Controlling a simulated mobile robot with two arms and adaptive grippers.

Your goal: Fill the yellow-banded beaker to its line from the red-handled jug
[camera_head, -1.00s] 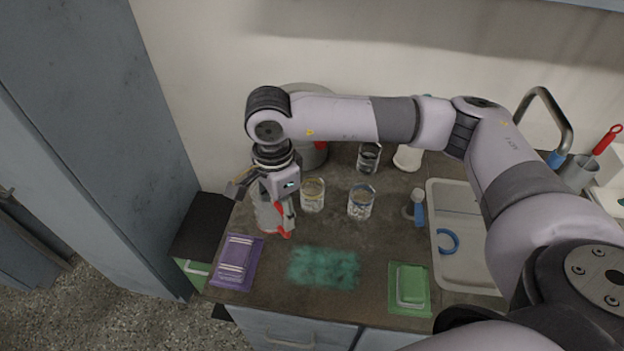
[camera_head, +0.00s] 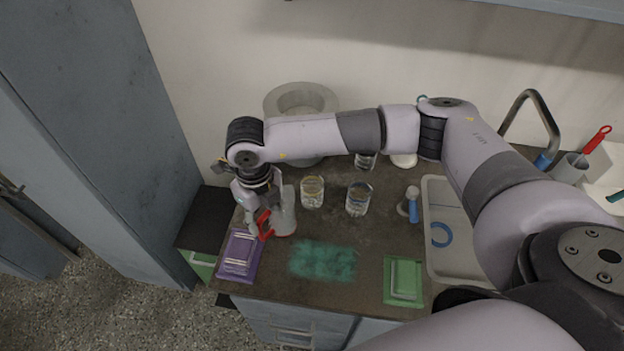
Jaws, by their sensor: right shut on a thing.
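The red-handled jug (camera_head: 285,217) is a clear vessel at the left of the counter. Its red handle (camera_head: 265,225) is on its left side. My right gripper (camera_head: 262,214) is shut on the jug at the handle. The arm hides part of the jug; I cannot tell whether its base touches the counter. The yellow-banded beaker (camera_head: 312,193) stands upright just right of the jug, apart from it. Its fill level is too small to read. A similar beaker with a blue band (camera_head: 359,200) stands further right. My left gripper is not in view.
A purple packet (camera_head: 240,256), a teal patch (camera_head: 323,262) and a green pad (camera_head: 404,279) lie along the counter front. A grey round container (camera_head: 302,99) stands behind my arm. A blue-topped bottle (camera_head: 412,208) stands beside the sink (camera_head: 459,258). Another glass (camera_head: 365,162) is partly hidden.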

